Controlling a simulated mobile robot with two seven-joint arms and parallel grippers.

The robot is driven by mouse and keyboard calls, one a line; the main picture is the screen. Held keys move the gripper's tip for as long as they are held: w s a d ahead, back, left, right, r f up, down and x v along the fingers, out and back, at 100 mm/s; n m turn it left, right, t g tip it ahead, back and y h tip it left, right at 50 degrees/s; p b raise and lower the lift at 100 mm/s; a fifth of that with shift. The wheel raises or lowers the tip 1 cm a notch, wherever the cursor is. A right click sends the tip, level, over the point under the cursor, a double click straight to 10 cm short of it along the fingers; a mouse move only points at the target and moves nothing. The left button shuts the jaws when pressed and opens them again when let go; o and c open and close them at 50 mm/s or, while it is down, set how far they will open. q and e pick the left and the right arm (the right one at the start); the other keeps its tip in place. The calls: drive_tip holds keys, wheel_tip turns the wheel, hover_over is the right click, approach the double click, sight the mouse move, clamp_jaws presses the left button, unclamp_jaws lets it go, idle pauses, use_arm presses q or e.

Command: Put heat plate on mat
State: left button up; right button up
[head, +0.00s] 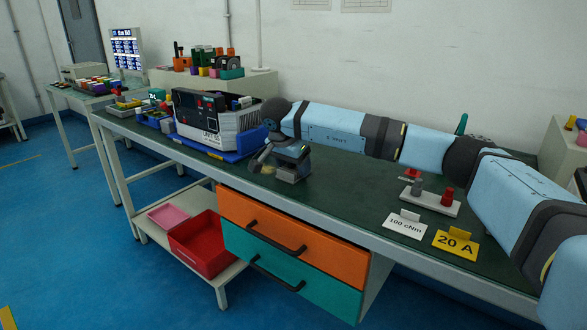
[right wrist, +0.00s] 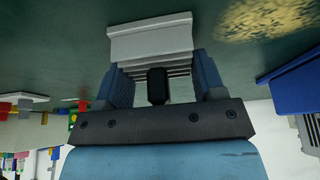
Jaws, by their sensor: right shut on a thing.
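My right gripper (head: 291,156) is low over the green bench top, in front of the white unit. In the right wrist view its two blue fingers (right wrist: 157,66) are shut on the heat plate (right wrist: 150,40), a grey finned block with a pale flat base. The heat plate (head: 292,175) is partly hidden by the gripper in the head view. It is at or just above the bench; contact is unclear. A speckled yellow patch (head: 268,169), possibly the mat, is just left of it; it also shows in the right wrist view (right wrist: 270,18). My left gripper is not in view.
The white unit (head: 238,122) stands in a blue tray (head: 233,155) close left of my gripper. Right along the bench are a grey block with red and grey posts (head: 430,202), a white card (head: 405,226) and a yellow card (head: 456,245). Bare bench lies between.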

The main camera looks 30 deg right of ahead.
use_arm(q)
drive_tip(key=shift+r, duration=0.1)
use_arm(e)
drive_tip(key=shift+r, duration=0.15)
drive_tip(key=o, duration=0.6)
drive_tip(key=shift+f, duration=0.2)
drive_tip(key=o, duration=0.5)
drive_tip(key=shift+r, duration=0.15)
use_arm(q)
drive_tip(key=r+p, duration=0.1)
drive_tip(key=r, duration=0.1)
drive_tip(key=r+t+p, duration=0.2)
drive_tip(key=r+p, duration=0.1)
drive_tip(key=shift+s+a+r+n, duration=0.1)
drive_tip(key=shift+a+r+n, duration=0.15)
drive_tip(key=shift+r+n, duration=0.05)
use_arm(e)
drive_tip(key=v, duration=1.2)
drive_tip(key=shift+s+a, duration=0.15)
